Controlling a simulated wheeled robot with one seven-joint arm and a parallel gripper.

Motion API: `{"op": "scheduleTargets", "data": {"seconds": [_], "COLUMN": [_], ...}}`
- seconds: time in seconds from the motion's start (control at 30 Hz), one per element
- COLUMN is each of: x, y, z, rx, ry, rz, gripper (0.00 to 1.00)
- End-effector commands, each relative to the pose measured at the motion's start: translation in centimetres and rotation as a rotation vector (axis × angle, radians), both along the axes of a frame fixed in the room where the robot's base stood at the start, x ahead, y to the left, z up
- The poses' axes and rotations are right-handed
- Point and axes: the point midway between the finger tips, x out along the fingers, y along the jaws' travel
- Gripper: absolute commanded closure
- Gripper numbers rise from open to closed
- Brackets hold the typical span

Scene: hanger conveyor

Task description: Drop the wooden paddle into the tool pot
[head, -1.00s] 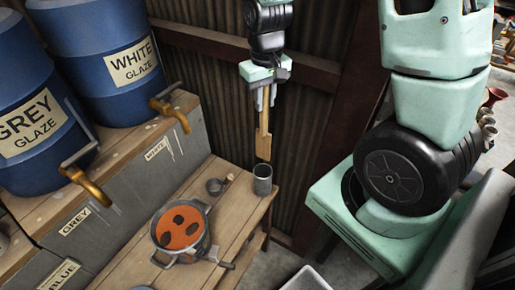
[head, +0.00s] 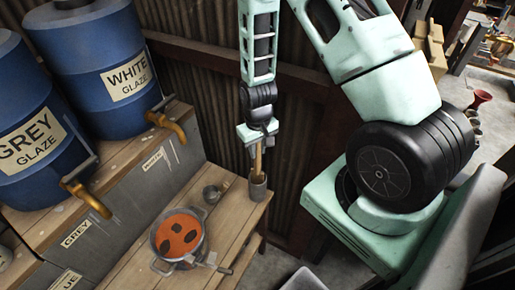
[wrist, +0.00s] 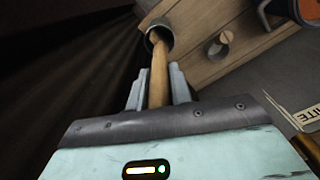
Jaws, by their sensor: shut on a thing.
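The wooden paddle (head: 258,158) is upright in my gripper (head: 259,147), and its lower end is inside the mouth of the grey tool pot (head: 258,188). The pot stands at the right end of the wooden bench. In the wrist view the paddle (wrist: 158,75) runs from between my fingers (wrist: 158,88) into the pot (wrist: 151,24). My gripper is shut on the paddle's upper part, a little above the rim. The paddle's lower end is hidden by the pot wall.
A pot of orange glaze (head: 178,234) and a small metal cup (head: 212,194) stand on the bench (head: 228,229) to the left. Blue glaze barrels (head: 97,60) with brass taps are at the upper left. A corrugated wall (head: 200,80) rises behind the bench.

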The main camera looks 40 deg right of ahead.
Motion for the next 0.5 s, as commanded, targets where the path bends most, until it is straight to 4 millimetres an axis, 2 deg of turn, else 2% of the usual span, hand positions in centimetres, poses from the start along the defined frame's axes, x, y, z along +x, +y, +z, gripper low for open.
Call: {"op": "scheduleTargets", "data": {"seconds": [0.1,0.5], "x": [-0.02,0.01], "y": [-0.01,0.00], "z": [-0.73,-1.35], "rx": [0.000,0.000], "ry": [0.000,-0.001], "rz": [0.000,0.000], "gripper": [1.00,1.00]}}
